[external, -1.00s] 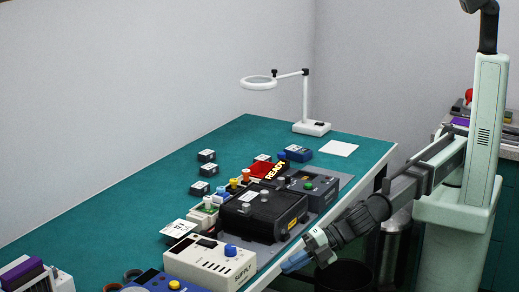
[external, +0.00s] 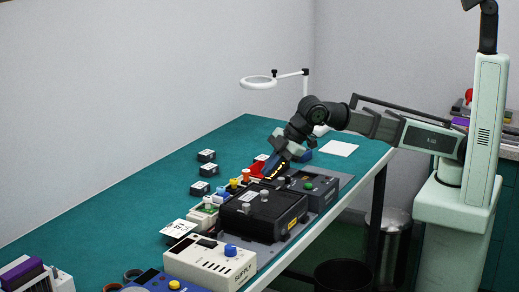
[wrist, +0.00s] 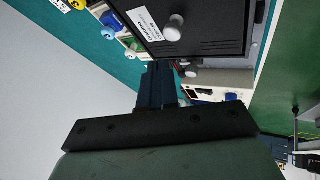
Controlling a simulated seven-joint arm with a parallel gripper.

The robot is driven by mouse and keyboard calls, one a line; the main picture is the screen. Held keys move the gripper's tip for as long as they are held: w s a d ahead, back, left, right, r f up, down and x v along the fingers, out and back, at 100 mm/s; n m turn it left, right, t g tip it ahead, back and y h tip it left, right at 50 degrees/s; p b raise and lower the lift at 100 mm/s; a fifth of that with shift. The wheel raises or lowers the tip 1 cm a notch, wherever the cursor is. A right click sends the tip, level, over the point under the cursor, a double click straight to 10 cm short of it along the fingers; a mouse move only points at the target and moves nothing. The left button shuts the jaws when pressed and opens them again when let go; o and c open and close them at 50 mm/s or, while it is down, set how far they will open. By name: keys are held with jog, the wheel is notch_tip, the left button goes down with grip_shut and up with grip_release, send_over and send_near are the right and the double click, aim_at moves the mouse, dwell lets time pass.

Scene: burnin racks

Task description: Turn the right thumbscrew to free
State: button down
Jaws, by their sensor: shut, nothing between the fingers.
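A black box (external: 262,217) with a raised lid plate stands on the bench in the external view. A pale grey thumbscrew (external: 264,194) stands up from its top, and a second pale knob (external: 247,208) shows closer to its left side. In the wrist view the same black box (wrist: 215,35) carries a white label and a pale round thumbscrew (wrist: 173,28). I cannot tell which one the task calls right. My gripper (external: 268,173) is above the bench just behind the box, pointing down. In the wrist view its dark blue fingers (wrist: 157,70) are shut and empty, apart from the thumbscrew.
A cream supply unit (external: 210,262) stands in front of the box, and a grey unit with a green button (external: 312,187) stands behind it. Coloured knobs (external: 240,178) line its left side. A magnifier lamp (external: 258,82) stands farther back.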

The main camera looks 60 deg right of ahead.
aim_at(280, 184)
jog(key=d+r+m+g+h, duration=0.2)
jog(key=d+m+g, duration=0.15)
jog(key=d, duration=0.65)
notch_tip(280, 184, down, 7)
jog(key=s, duration=0.1)
jog(key=shift+d+f+g, duration=0.15)
jog(key=shift+d+g, duration=0.2)
jog(key=shift+d, duration=0.1)
dwell(0.4)
